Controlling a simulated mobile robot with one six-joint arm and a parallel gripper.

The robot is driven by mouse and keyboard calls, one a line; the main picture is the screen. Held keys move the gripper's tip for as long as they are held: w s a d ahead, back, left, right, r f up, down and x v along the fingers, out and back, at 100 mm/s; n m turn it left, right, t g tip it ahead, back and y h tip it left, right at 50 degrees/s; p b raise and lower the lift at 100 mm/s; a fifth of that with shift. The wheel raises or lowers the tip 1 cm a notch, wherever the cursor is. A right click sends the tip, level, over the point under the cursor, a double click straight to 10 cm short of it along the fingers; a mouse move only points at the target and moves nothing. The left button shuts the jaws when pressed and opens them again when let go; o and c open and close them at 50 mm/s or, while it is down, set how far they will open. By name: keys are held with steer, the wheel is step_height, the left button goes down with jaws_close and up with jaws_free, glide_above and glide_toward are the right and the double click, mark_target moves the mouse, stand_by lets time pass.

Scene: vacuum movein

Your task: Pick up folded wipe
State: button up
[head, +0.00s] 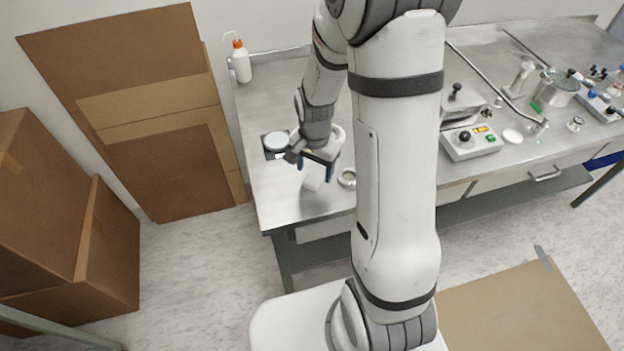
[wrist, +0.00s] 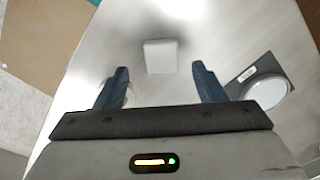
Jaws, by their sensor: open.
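The folded wipe (wrist: 160,56) is a small white square lying flat on the steel bench top in the wrist view. In the head view the wipe (head: 313,182) shows just below my gripper, near the bench's left end. My gripper (wrist: 160,80) is open, with its two blue fingers apart and nothing between them. The wipe appears beyond the fingertips and lined up with the gap between them. In the head view my gripper (head: 316,168) is over the bench, close to the wipe; the exact height cannot be told.
A dark square with a round white disc (head: 276,141) sits left of my gripper; it also shows in the wrist view (wrist: 267,93). A small round dish (head: 347,178) is right of the wipe. A wash bottle (head: 240,62) stands at the back-left corner. Instruments (head: 470,140) stand farther right.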

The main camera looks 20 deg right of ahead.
mark_target(313, 179)
steer(key=shift+a+f, duration=0.1)
steer(key=shift+f, duration=1.8)
steer(key=c, duration=1.1)
steer(key=shift+w+r, duration=0.1)
step_height(313, 179, up, 10)
steer(key=shift+f, duration=0.1)
